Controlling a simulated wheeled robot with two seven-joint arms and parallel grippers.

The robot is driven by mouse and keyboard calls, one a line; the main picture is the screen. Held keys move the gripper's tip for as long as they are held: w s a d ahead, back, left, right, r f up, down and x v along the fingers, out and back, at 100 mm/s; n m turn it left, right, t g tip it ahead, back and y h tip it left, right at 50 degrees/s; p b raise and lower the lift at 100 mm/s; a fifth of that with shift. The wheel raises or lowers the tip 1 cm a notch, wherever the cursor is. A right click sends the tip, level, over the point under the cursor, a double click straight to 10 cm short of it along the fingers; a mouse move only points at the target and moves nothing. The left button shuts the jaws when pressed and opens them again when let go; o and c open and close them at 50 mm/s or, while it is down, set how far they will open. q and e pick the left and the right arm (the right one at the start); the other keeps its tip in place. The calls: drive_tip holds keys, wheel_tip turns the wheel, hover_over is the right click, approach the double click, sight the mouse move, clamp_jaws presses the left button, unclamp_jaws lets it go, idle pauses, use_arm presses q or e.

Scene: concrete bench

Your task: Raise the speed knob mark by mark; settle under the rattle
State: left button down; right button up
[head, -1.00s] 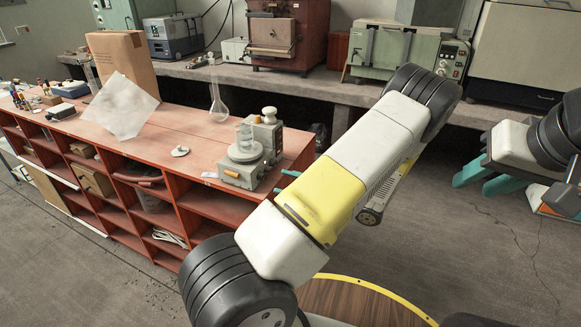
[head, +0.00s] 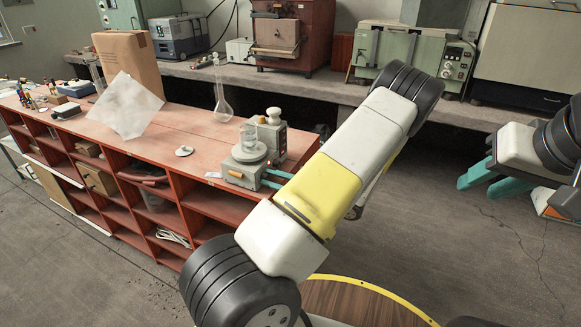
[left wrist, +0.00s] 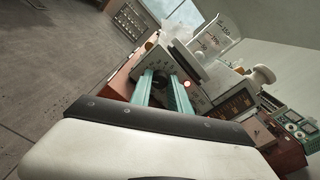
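The grey stirrer (head: 246,168) stands at the right end of the red bench, with a glass beaker (head: 252,142) on its round plate. In the left wrist view its front panel (left wrist: 178,58) carries dial marks, and the beaker (left wrist: 215,42) has graduations. The speed knob (left wrist: 161,76) seems to be the dark shape between my fingertips; its pointer cannot be read. My left gripper (head: 270,180) is parted, its teal fingers close to the stirrer's front; it also shows in the left wrist view (left wrist: 163,80). Contact is unclear. My right gripper (head: 492,180) is open and empty, far right.
A white-topped bottle or device (head: 272,117) stands just behind the stirrer. The bench top (head: 185,130) between is mostly clear.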

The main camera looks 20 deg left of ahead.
use_arm(q)
drive_tip(key=shift+m, duration=0.4)
drive_tip(key=m, duration=0.3)
drive_tip(key=shift+m, duration=0.4)
drive_tip(key=m, duration=0.5)
drive_tip(key=shift+w, duration=0.15)
drive_tip(key=m, duration=0.9)
drive_tip(key=shift+m, duration=0.7)
drive_tip(key=shift+w, duration=0.1)
drive_tip(key=c, duration=1.2)
unclamp_jaws()
drive_tip(key=shift+c, duration=0.2)
